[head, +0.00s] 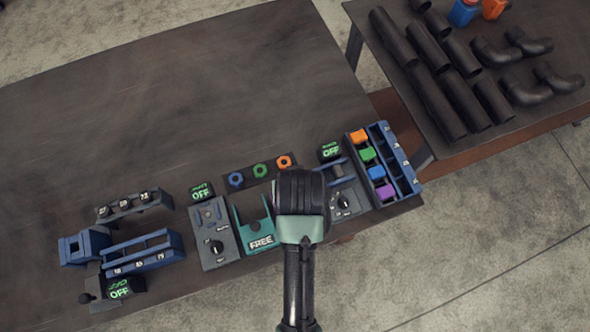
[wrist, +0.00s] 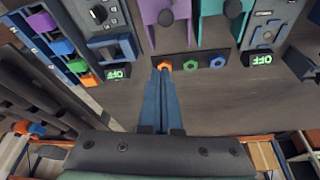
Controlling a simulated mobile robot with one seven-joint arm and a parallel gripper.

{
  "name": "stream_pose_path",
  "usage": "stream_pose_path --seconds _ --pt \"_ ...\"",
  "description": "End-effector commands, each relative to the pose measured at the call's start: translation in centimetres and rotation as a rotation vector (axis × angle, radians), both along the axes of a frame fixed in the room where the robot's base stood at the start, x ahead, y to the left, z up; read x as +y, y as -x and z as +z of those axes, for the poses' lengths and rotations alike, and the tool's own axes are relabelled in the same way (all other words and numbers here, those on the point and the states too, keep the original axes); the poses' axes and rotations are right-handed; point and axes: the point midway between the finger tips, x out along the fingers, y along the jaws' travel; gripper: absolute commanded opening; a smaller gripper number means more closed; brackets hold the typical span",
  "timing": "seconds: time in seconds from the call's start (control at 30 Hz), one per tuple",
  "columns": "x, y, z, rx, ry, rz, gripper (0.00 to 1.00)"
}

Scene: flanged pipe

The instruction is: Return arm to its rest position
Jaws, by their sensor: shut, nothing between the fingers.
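My arm (head: 300,235) reaches up from the bottom of the head view over the front edge of the dark table; it hides my gripper there. In the wrist view my gripper (wrist: 165,75) is shut and empty, its blue fingers together. The tips appear just below an orange nut (wrist: 164,63) in the picture; I cannot tell their height above the table. The orange nut (head: 284,161), a green nut (head: 259,170) and a blue nut (head: 236,179) sit in a dark strip.
A teal fixture (head: 252,236) reading FREE stands left of my arm; a purple fixture (wrist: 165,25) is mostly hidden by the arm. A blue rack (head: 393,160) with coloured blocks is on the right. Pipes (head: 435,100) lie on a second table. The table's upper left is clear.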

Motion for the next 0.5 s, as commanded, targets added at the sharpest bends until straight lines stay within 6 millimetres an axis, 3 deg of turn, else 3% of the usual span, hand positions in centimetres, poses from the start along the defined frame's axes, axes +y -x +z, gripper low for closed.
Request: stream_pose_path --seconds 0.23,0.27,0.37,0.47,0.5 --pt "0.0 0.1 0.4 -0.001 0.0 0.0 0.0" --pt "0.0 -0.6 0.9 -0.025 0.002 -0.001 0.0" --pt "-0.2 -3.8 3.5 -0.147 0.007 -0.004 0.0" --pt "-0.3 -8.4 8.4 -0.345 0.013 -0.011 0.0" --pt "-0.3 -10.2 10.9 -0.436 0.015 -0.013 0.0"
